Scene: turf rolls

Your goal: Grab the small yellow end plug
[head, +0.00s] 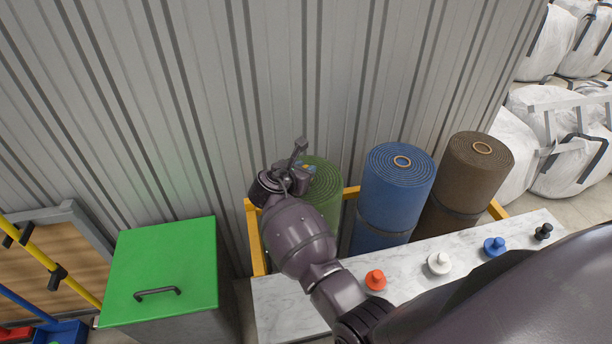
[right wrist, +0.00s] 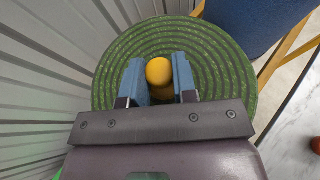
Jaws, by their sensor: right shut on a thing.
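The small yellow end plug (right wrist: 159,71) shows in the right wrist view between the two blue-grey fingers of my right gripper (right wrist: 160,80). The gripper is shut on it. The plug is over the middle of the green turf roll (right wrist: 217,60), seen from above. I cannot tell whether it still sits in the roll's core. In the head view my right gripper (head: 303,168) is at the top of the green roll (head: 325,188), and my wrist hides much of the roll and plug. My left gripper is not in view.
A blue roll (head: 393,190) and a brown roll (head: 470,175) stand to the right in a yellow frame (head: 254,237). Red (head: 375,279), white (head: 439,263), blue (head: 494,247) and black (head: 543,232) plugs stand on the marble top (head: 285,300). A green-lidded bin (head: 165,265) is left; a corrugated wall is behind.

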